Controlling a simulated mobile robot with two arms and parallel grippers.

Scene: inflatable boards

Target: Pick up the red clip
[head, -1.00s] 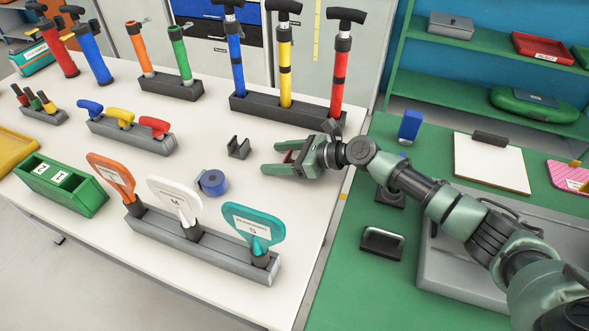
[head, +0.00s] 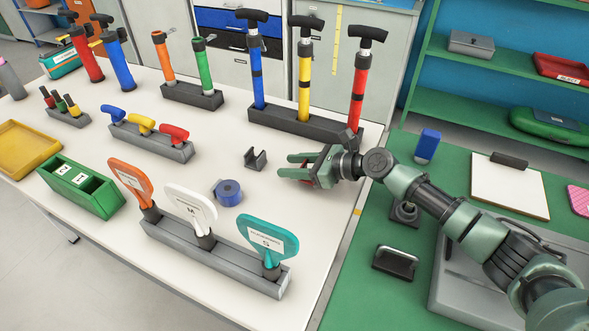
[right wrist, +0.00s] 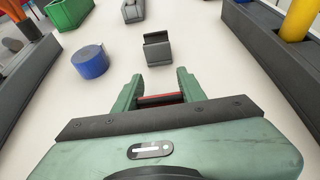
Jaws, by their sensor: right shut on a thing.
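My right gripper (head: 284,165) is over the white table, to the right of a small dark holder. In the right wrist view its two green fingers (right wrist: 159,84) stand apart with a thin red piece with dark edges, the red clip (right wrist: 160,99), between them. The gripper is shut on it. The clip is mostly hidden by the fingers and palm in the head view. I cannot tell whether it still touches the table. My left gripper is in neither view.
The dark holder (head: 255,159) stands just beyond the fingertips, with a blue tape roll (head: 228,192) nearby. A paddle rack (head: 215,259) lies in front and a pump rack (head: 300,126) behind. A green bin (head: 82,188) is at left. White table between them is clear.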

